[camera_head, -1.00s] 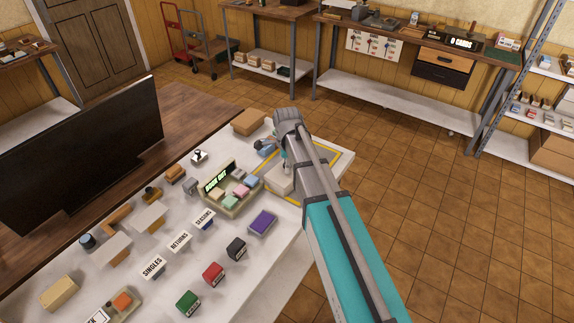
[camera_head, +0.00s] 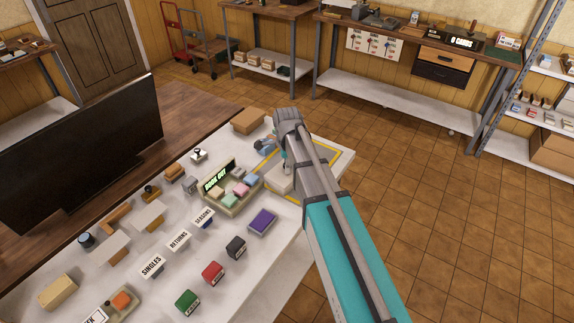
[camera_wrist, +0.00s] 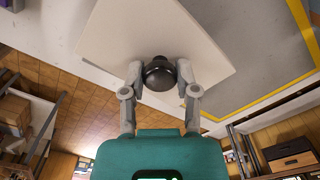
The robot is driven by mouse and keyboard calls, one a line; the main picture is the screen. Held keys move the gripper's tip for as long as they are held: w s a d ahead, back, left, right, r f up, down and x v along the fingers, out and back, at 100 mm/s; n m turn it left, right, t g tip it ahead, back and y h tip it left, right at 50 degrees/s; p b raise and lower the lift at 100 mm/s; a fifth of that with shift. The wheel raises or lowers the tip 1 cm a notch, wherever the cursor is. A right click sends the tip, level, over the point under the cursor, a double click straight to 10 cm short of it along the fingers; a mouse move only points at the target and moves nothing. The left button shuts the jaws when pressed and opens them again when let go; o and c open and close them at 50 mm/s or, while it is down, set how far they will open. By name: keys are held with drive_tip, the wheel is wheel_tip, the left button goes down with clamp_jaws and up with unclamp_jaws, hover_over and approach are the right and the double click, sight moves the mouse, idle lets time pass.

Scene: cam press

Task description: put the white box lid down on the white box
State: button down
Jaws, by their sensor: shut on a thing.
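The white box lid (camera_wrist: 128,32) is a pale square plate with a round black knob (camera_wrist: 158,75). My gripper (camera_wrist: 160,82) is shut on this knob, one finger on each side. In the head view a pale block (camera_head: 277,184) shows beside my arm, on or over the yellow-bordered grey mat. My arm hides much of it, and I cannot tell lid from white box there. The box is not clearly seen in the wrist view, where the lid covers what is under it. Whether lid and box touch cannot be told.
The grey mat with a yellow border (camera_wrist: 262,72) lies at the table's far right end. A tray of coloured blocks (camera_head: 232,207) stands close to its left. A brown box (camera_head: 248,121) and a blue item (camera_head: 264,146) are behind. Floor is clear to the right.

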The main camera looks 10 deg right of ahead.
drive_tip(key=shift+c, duration=1.4)
unclamp_jaws()
wheel_tip(320, 180, up, 8)
drive_tip(key=p, duration=0.8)
drive_tip(key=shift+r, duration=0.1)
drive_tip(key=d+p, duration=0.1)
drive_tip(key=d, duration=0.9)
drive_tip(key=w+f+b, duration=0.3)
drive_tip(key=w, duration=0.1)
drive_tip(key=w+f+b, duration=0.3)
drive_tip(key=w, duration=0.2)
drive_tip(key=w+f+b, duration=0.3)
drive_tip(key=w, duration=0.2)
drive_tip(key=shift+b, duration=0.4)
drive_tip(key=shift+f+b, duration=1.45)
drive_tip(key=shift+f, duration=0.05)
